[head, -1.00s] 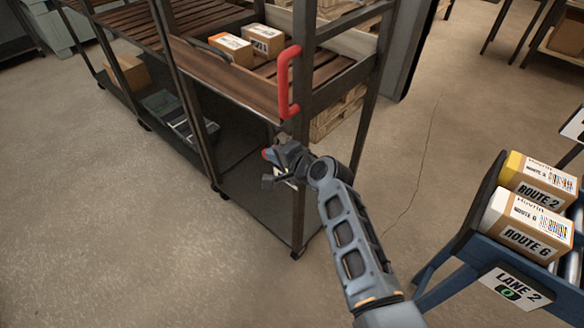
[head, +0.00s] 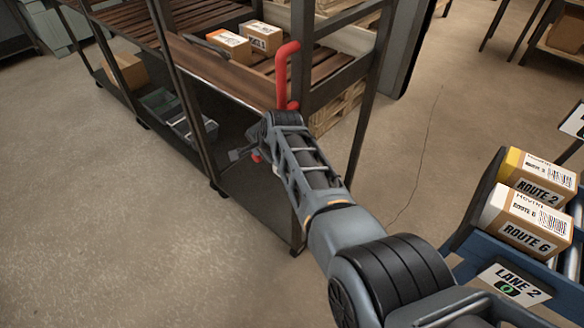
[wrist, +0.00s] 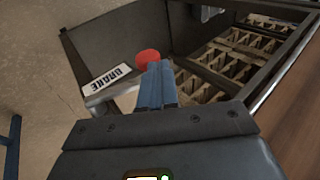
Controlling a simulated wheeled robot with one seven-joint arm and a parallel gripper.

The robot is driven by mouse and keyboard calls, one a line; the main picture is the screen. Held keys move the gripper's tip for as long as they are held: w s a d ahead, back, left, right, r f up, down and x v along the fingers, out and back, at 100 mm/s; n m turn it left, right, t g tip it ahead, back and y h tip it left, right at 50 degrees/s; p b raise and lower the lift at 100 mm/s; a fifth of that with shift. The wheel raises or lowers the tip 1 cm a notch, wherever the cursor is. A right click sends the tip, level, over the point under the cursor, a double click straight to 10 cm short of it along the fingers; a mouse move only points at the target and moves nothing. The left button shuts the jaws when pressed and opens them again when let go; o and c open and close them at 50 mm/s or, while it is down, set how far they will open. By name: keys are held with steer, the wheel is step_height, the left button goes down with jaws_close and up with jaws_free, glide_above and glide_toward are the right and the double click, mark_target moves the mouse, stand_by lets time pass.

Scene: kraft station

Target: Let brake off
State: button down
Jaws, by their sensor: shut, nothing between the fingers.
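A red brake knob (wrist: 148,56) shows in the wrist view just beyond my fingertips, next to a white plate lettered BRAKE (wrist: 107,77). My gripper (wrist: 155,70) is shut with its fingers together and nothing between them. Its tips overlap the knob's lower edge in the picture; I cannot tell whether they touch it. In the head view my gripper (head: 238,155) is low at the rack's near end, below the shelf, and a bit of the red knob (head: 256,158) shows beside it. My arm hides the plate there.
The dark rack (head: 299,190) has a red upright handle (head: 284,75) above my arm. Boxes (head: 230,45) lie on its slatted shelf, with grey bins (head: 190,128) below. A blue stand labelled LANE 2 (head: 514,285) holds boxes at right. The floor at left is clear.

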steer(key=shift+w+a+f+b, duration=0.4)
steer(key=shift+a+f+b, duration=0.2)
steer(key=shift+b, duration=0.45)
steer(key=shift+f, duration=0.1)
steer(key=shift+s, duration=0.1)
steer(key=s+d+r+p, duration=0.2)
steer(key=s+d+r, duration=0.2)
steer(key=s+d, duration=0.5)
steer(key=s, duration=0.2)
steer(key=shift+s+d+r, duration=0.15)
steer(key=shift+s, duration=0.15)
stand_by(0.3)
